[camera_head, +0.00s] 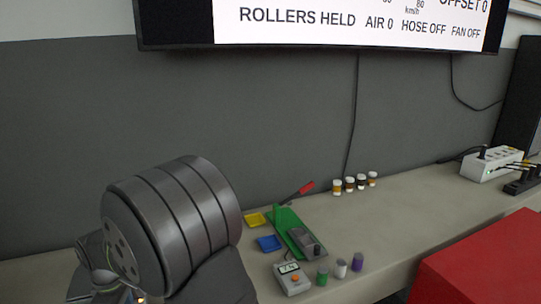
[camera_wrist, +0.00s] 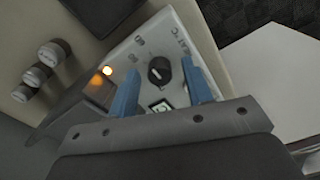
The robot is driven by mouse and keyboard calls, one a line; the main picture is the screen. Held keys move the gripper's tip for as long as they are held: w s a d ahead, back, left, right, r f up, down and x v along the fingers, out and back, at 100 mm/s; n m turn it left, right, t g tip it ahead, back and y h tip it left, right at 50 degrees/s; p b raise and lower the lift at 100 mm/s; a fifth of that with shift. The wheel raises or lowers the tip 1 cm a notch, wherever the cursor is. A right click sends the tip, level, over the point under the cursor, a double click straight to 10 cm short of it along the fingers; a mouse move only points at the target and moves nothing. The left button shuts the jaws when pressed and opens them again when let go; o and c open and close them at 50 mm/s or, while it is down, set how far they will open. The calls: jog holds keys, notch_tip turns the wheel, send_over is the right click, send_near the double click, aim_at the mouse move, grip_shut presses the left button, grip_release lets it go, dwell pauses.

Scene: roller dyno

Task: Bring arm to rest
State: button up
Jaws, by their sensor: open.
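My gripper (camera_wrist: 160,68) shows in the wrist view with two blue fingers spread apart and nothing held between them. Behind the fingers is a light grey control panel (camera_wrist: 178,25) with a black knob (camera_wrist: 159,70), an orange lit lamp (camera_wrist: 107,71) and printed markings. The knob appears between the fingertips in the picture; I cannot tell whether either finger touches it. In the head view my grey arm links fill the lower left, and my gripper cannot be made out there.
The bench (camera_head: 400,215) holds a green lever tool (camera_head: 290,228), blue tray (camera_head: 269,243), yellow tray (camera_head: 254,219), meter with orange button (camera_head: 292,279) and several small jars (camera_head: 349,184). A red box (camera_head: 485,265) stands front right, a white power strip (camera_head: 491,163) behind. The screen (camera_head: 350,22) reads ROLLERS HELD.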

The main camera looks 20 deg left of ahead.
jog(key=shift+n, duration=2)
jog(key=shift+o, duration=0.2)
jog(key=o, duration=1.1)
jog(key=shift+o, duration=0.2)
jog(key=w+a+r+g+y, duration=0.1)
jog(key=w+r+g+y, duration=0.1)
jog(key=r, duration=0.8)
jog(key=w+a+r+g+y, duration=0.1)
jog(key=w+r, duration=0.1)
jog(key=r, duration=0.8)
jog(key=x, duration=0.9)
jog(key=shift+s+a+f, duration=0.15)
jog(key=shift+s+a, duration=0.1)
jog(key=shift+s, duration=0.05)
jog(key=v, duration=1)
jog(key=shift+w+d, duration=0.1)
